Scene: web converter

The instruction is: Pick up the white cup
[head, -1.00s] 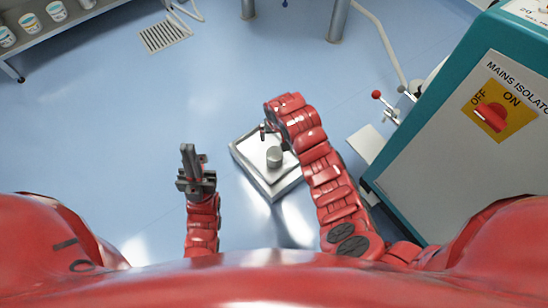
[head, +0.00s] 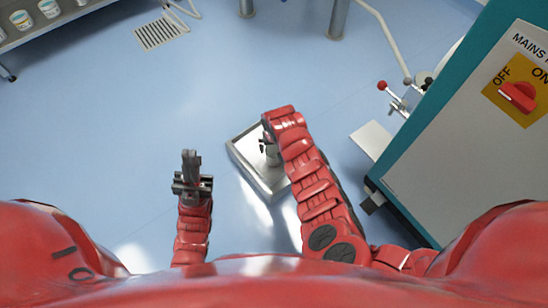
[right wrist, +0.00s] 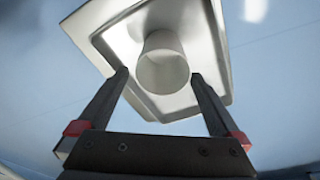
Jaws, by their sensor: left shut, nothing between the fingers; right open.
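A pale grey-white cup (right wrist: 164,62) stands on a square metal stand (right wrist: 112,38). In the right wrist view its round face lies between the two fingers of my open right gripper (right wrist: 160,76), with no clear contact. In the head view the cup (head: 272,156) is partly hidden by my right arm and gripper (head: 264,142), above the stand (head: 243,156). My left gripper (head: 191,154) is shut and empty, to the left of the stand.
A shelf (head: 60,30) with several white labelled tubs (head: 48,8) is at the upper left. A teal and grey machine cabinet (head: 455,150) with a red switch (head: 518,97) stands at the right. The blue floor (head: 110,130) is clear around the stand.

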